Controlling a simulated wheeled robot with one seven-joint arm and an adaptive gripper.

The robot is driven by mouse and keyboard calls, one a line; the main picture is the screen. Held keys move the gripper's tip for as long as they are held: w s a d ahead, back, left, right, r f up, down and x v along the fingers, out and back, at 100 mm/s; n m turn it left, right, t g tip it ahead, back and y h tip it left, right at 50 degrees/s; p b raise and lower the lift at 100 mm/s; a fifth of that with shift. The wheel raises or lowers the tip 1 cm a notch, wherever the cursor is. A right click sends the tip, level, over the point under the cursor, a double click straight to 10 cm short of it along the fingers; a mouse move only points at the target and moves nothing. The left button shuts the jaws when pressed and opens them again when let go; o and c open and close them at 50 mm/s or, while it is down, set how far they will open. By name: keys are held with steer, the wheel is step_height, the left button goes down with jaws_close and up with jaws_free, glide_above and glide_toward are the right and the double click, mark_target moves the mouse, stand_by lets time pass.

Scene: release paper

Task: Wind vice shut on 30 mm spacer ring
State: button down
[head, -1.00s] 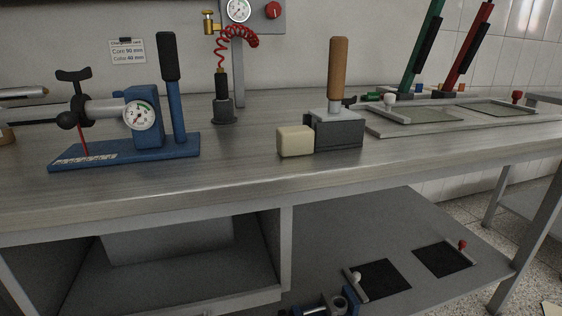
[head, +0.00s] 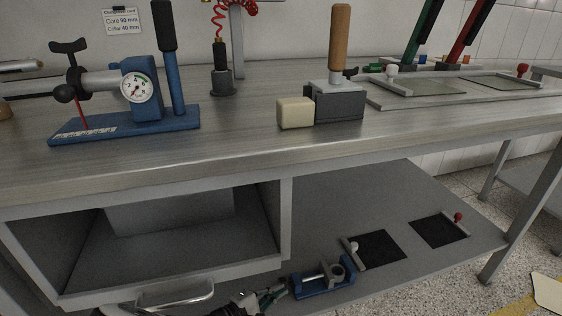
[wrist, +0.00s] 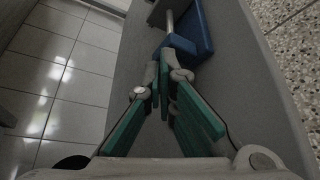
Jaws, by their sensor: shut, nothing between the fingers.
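The blue vice (head: 322,284) lies on the low shelf under the bench, at the bottom of the head view. A grey bar runs along it. My gripper (head: 281,290), with green finger pads, is beside the vice's left end, close to it. In the wrist view my gripper (wrist: 164,78) is shut and empty, its fingertips meeting just short of the vice's blue body (wrist: 196,32) and steel rod (wrist: 170,20). Whether the tips touch the vice I cannot tell.
The low shelf (head: 315,215) has black pads (head: 378,249) with small levers to the right of the vice. A grey cabinet with a drawer handle (head: 175,296) stands left. The bench edge (head: 300,160) overhangs above. A blue gauge stand (head: 125,128) is on the bench.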

steer(key=shift+w+f+b, duration=0.3)
steer(key=shift+f+b, duration=0.05)
steer(key=shift+f, duration=0.05)
stand_by(1.1)
steer(key=shift+s+d+f, duration=0.3)
steer(key=shift+s+f, duration=0.15)
steer(key=shift+f, duration=0.1)
steer(key=shift+s+d+f, duration=0.2)
steer(key=shift+s+f, duration=0.05)
steer(key=shift+f, duration=0.35)
stand_by(0.5)
steer(key=shift+s+d+r, duration=0.1)
steer(key=shift+s+d, duration=0.05)
steer(key=shift+s, duration=0.1)
steer(key=shift+s+a+r, duration=0.1)
steer(key=shift+s+a, duration=0.2)
steer(key=shift+a, duration=0.8)
steer(key=shift+s+a+f, duration=0.1)
steer(key=shift+s+a, duration=0.15)
steer(key=shift+a, duration=0.8)
steer(key=shift+s+a+r, duration=0.1)
steer(key=shift+s+a, duration=0.2)
steer(key=shift+a, duration=0.8)
